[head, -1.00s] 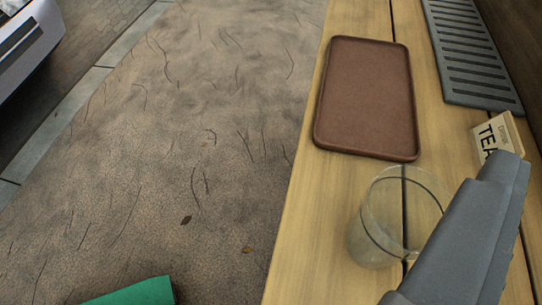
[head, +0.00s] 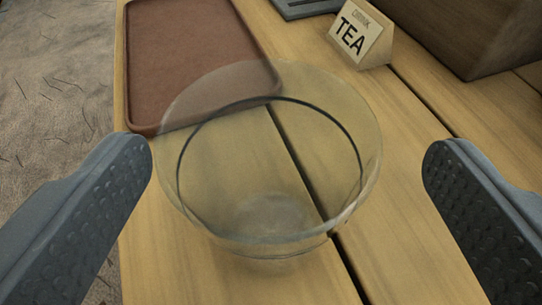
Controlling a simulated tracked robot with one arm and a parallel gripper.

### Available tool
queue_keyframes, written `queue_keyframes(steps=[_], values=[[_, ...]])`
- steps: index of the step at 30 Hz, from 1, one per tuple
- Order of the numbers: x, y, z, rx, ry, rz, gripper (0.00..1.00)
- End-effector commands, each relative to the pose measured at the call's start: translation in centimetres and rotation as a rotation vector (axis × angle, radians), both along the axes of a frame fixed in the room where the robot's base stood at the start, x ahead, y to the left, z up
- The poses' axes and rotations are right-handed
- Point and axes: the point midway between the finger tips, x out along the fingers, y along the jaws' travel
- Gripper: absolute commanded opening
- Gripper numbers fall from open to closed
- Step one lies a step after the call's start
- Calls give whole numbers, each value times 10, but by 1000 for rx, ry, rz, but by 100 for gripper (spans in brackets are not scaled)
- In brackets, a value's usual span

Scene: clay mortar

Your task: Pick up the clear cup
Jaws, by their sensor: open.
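The clear cup (head: 270,215) stands upright on the wooden table (head: 400,225), in the middle of the head view. It is see-through, with a wide round rim and a dark ring line around it. My gripper (head: 288,165) is open, with one grey, dimpled finger to the left of the cup and the other to the right. The left finger's tip is close to the cup's rim in the picture; the right one shows a wider gap. The gripper holds nothing.
A brown tray (head: 190,50) lies behind the cup, partly seen through its rim. A small TEA sign (head: 358,35) stands behind and to the right, near a dark brown box (head: 475,30). Part of a grey slotted mat (head: 305,8) shows at the top. The ground (head: 45,90) lies beyond the table's left edge.

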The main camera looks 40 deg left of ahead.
Motion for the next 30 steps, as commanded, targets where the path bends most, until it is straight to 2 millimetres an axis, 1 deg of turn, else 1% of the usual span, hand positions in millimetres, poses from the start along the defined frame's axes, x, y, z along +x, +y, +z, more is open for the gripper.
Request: queue_keyframes(steps=[5, 9, 13, 16, 21, 22, 23, 24, 26, 27, 28, 30], values=[[9, 8, -5, 0, 0, 0, 88], [23, 23, -9, 1, -4, 4, 88], [36, 28, -14, -1, -2, -1, 88], [39, 30, -14, -1, -2, -2, 88], [39, 30, -14, 0, -1, -2, 88], [39, 30, -14, 0, -1, -2, 82], [39, 30, -14, 0, -1, -2, 74], [39, 30, -14, 0, -1, -2, 63], [39, 30, -14, 0, -1, -2, 46], [39, 30, -14, 0, -1, -2, 35], [39, 30, -14, 0, -1, -2, 29], [39, 30, -14, 0, -1, -2, 28]])
